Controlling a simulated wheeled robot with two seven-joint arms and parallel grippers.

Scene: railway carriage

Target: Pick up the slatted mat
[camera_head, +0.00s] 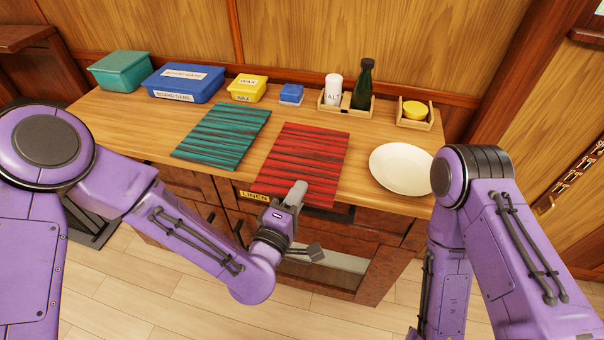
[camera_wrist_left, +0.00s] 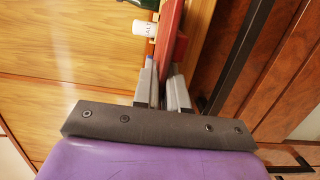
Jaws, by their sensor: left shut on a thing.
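A red slatted mat (camera_head: 305,158) lies on the wooden counter, its front edge at the counter's front edge. A teal slatted mat (camera_head: 222,137) lies to its left. My left gripper (camera_head: 297,193) is at the red mat's front edge and hides a little of it. In the left wrist view, the red mat (camera_wrist_left: 175,45) shows edge-on between the fingers of the left gripper (camera_wrist_left: 163,85), which is shut on it. Of my right arm, only links show at the right; its gripper is not in view.
A white plate (camera_head: 401,168) lies right of the red mat. Behind stand a teal box (camera_head: 121,71), blue board-game box (camera_head: 185,84), yellow wax box (camera_head: 246,89), small blue box (camera_head: 291,94), green bottle (camera_head: 363,84) and white shaker (camera_head: 333,89). Drawers lie below the counter.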

